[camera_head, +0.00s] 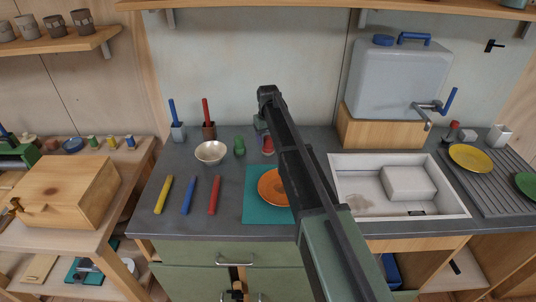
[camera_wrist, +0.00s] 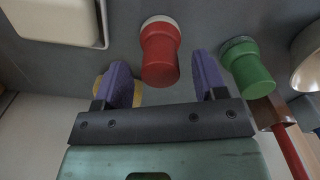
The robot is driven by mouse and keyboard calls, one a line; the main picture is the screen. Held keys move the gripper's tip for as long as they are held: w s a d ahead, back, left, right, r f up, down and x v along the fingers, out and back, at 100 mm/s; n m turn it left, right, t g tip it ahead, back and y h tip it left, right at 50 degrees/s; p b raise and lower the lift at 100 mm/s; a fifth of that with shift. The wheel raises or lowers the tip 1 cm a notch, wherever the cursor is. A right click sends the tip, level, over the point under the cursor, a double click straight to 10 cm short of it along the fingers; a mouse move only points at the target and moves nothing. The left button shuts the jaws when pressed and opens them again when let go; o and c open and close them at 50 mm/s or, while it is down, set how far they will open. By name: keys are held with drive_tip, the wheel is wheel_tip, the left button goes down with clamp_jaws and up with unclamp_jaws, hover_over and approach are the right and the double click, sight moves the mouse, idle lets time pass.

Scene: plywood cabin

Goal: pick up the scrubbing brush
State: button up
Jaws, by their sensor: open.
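I cannot tell for certain which thing is the scrubbing brush. A small red-topped thing (camera_head: 453,132) beside the sink is too small to make out. My gripper (camera_wrist: 164,78) is open and empty in the wrist view, its two purple fingers apart. A red cylinder with a pale rim (camera_wrist: 160,52) lies beyond the gap between them, untouched as far as I can see. It also shows in the head view (camera_head: 267,146), beside my arm. A green knob-shaped thing (camera_wrist: 247,66) stands to the right of the fingers. In the head view my arm hides part of the counter.
An orange plate (camera_head: 272,190) lies on a teal mat (camera_head: 253,212). The sink (camera_head: 345,183) and water tank (camera_head: 398,80) are at right.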

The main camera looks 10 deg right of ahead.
sight(268, 137)
wheel_tip(268, 137, down, 2)
drive_tip(key=shift+r, duration=0.3)
drive_tip(key=c, duration=1)
drive_tip(key=shift+r, duration=0.1)
wheel_tip(268, 137, up, 20)
drive_tip(key=p, duration=2)
